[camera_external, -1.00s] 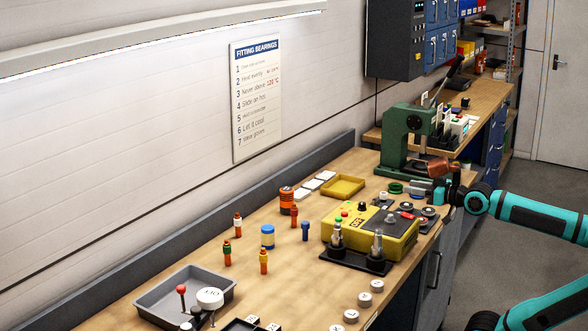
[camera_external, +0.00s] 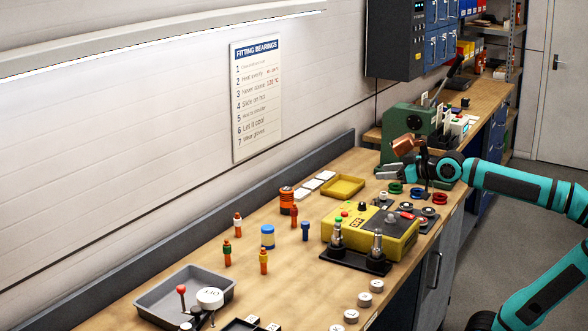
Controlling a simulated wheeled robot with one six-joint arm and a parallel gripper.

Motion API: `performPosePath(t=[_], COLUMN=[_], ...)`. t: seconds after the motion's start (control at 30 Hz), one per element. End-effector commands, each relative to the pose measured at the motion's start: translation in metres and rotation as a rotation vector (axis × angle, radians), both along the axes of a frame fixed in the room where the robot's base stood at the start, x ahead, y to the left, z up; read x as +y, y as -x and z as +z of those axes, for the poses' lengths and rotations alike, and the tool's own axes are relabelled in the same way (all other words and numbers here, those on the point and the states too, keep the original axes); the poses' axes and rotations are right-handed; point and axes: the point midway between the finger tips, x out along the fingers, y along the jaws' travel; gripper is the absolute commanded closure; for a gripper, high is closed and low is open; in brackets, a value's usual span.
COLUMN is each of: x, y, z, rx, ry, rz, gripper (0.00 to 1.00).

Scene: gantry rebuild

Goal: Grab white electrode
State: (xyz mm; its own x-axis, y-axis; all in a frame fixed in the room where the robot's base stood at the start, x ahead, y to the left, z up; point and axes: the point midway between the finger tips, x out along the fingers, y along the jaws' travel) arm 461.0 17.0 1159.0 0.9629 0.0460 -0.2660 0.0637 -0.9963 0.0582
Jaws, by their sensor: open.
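The likely white electrode (camera_external: 238,224) is a small upright orange peg with a white band, standing on the left part of the wooden bench near the wall. Similar pegs stand near it, with a green band (camera_external: 227,253), a yellow band (camera_external: 263,261) and a red top (camera_external: 294,216). My gripper (camera_external: 383,172) is open in the air over the back part of the bench, to the right of the yellow tray and well apart from the pegs. Its fingers point left, and nothing shows between them.
A yellow control box (camera_external: 372,232) and a black stand (camera_external: 352,258) with two upright posts lie between my arm and the pegs. A blue-white cylinder (camera_external: 267,236), a blue peg (camera_external: 305,231) and a grey tray (camera_external: 160,297) are near the pegs. A green press (camera_external: 392,120) stands behind.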

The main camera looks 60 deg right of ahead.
Motion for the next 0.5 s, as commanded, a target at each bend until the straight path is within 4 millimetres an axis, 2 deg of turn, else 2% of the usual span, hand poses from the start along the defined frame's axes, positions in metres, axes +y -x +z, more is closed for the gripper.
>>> performPosePath(t=[0.03, 0.23, 0.5], x=[0.003, 0.017, 0.040], y=[-0.015, -0.066, -0.135], z=[0.004, 0.016, 0.022], rx=[0.029, 0.145, 0.299], ry=[0.008, 0.045, 0.094], rz=[0.010, 0.055, 0.129], gripper=[0.51, 0.51, 0.51])
